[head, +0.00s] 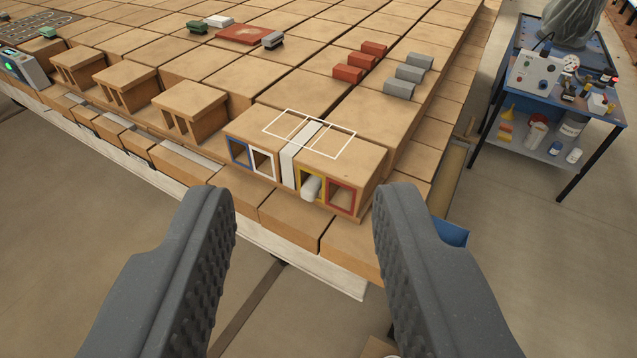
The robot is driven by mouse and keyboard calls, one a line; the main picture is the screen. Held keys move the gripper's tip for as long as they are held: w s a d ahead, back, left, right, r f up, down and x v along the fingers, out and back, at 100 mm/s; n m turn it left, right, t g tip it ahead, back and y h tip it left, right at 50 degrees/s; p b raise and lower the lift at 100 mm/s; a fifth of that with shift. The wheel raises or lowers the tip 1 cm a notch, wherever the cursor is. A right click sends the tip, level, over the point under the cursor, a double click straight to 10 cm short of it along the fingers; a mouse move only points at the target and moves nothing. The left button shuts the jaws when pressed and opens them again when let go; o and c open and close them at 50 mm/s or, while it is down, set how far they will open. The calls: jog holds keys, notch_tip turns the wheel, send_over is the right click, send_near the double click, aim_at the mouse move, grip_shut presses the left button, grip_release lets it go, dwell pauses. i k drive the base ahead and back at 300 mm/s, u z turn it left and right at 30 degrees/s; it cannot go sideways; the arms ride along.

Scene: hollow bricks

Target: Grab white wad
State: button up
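The white wad (311,187) sticks out of the yellow-framed opening (312,180) in the front face of a hollow brick. Its back part is hidden inside the opening. My gripper (305,200) is open and empty, its two dark ribbed fingers spread wide in the foreground. The wad appears between the fingertips in the picture, but the fingers do not touch it and seem well short of it.
Blue-framed (239,152), white-framed (263,163) and red-framed (341,196) openings flank the wad's opening. Red (348,74) and grey (397,89) small blocks lie on the brick platform behind. A blue tool cart (545,95) stands at the right. Floor is open in front.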

aim_at(309, 190)
jog(key=i, duration=0.9)
jog(key=u, duration=0.05)
